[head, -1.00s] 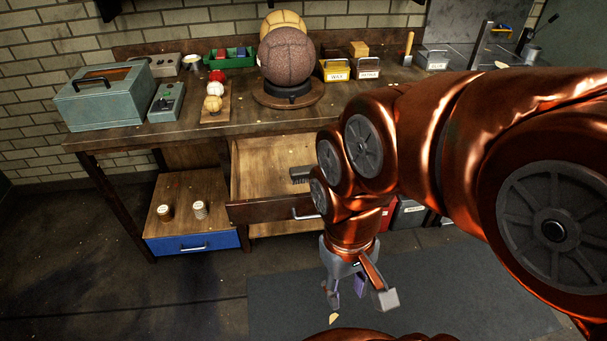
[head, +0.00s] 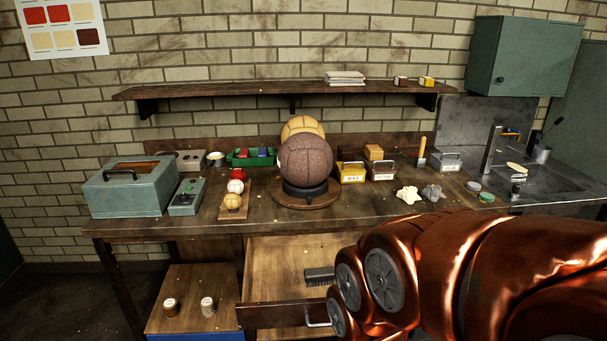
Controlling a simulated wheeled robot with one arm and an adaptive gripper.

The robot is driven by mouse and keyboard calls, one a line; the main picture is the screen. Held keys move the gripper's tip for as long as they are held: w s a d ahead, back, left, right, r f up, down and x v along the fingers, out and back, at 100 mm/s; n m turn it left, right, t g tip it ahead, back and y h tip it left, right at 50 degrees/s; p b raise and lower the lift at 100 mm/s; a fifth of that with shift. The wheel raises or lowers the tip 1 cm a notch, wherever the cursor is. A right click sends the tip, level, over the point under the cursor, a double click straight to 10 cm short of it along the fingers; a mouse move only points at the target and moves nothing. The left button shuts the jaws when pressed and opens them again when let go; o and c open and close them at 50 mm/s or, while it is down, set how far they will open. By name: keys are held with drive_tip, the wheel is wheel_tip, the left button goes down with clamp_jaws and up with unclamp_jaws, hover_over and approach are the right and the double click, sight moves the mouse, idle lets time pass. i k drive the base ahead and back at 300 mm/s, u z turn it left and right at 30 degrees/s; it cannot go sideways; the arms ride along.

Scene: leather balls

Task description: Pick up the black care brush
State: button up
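A dark brush (head: 319,276) with bristles lies in the open wooden drawer (head: 275,262) under the workbench. It is near the drawer's right side, and my copper-coloured arm is just to its right in the picture. The brush looks black or dark grey.
The drawer front with its metal handle (head: 317,318) juts out from the workbench (head: 140,226). A brown ball (head: 305,164) sits on a stand on the bench. My arm hides the right front.

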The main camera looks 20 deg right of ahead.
sight(319, 277)
drive_tip(key=u, duration=0.85)
drive_tip(key=i, duration=1)
drive_tip(key=z, duration=0.7)
